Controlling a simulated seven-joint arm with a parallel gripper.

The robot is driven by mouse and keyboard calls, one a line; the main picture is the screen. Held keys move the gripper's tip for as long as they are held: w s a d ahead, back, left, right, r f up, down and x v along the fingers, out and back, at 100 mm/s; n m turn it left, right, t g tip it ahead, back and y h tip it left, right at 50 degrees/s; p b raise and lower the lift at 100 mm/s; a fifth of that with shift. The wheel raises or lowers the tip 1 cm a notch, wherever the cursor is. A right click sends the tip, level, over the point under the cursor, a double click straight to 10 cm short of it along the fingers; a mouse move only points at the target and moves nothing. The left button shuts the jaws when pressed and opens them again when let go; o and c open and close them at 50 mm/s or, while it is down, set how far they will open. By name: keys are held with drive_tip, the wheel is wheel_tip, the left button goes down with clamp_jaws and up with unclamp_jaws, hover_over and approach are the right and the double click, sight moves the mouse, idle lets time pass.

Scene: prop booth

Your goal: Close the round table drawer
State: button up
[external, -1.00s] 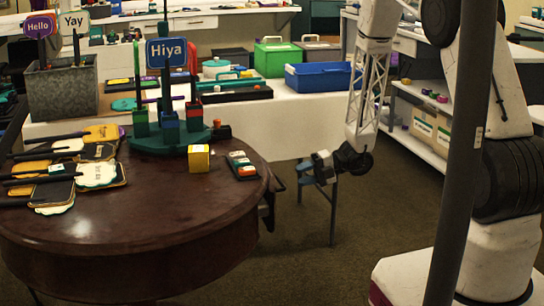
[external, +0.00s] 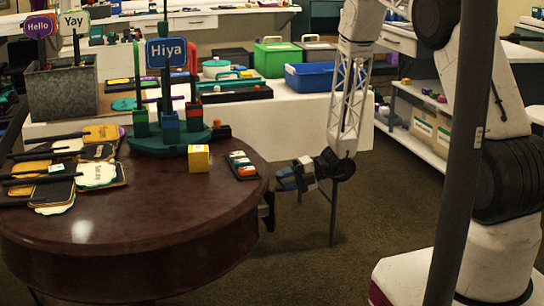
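The round table (external: 150,225) is dark polished wood and fills the lower left of the external view. Its drawer (external: 267,212) shows only as a small dark edge at the table's right side, below the top; how far out it stands is hard to tell. My gripper (external: 285,180) is at the table's right edge, beside the drawer side and roughly level with the tabletop rim. It points left toward the table. Its fingers are small and dark here, so their opening and any contact with the drawer cannot be made out.
On the tabletop stand a yellow block (external: 199,158), a small box with coloured buttons (external: 242,165), a green stand with a "Hiya" sign (external: 167,53) and several flat paddles. A dark pole (external: 465,150) crosses the view in front of my arm. Carpet right of the table is open.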

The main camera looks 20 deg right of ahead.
drive_tip(key=shift+x, duration=0.75)
drive_tip(key=shift+c, duration=0.4)
clamp_jaws()
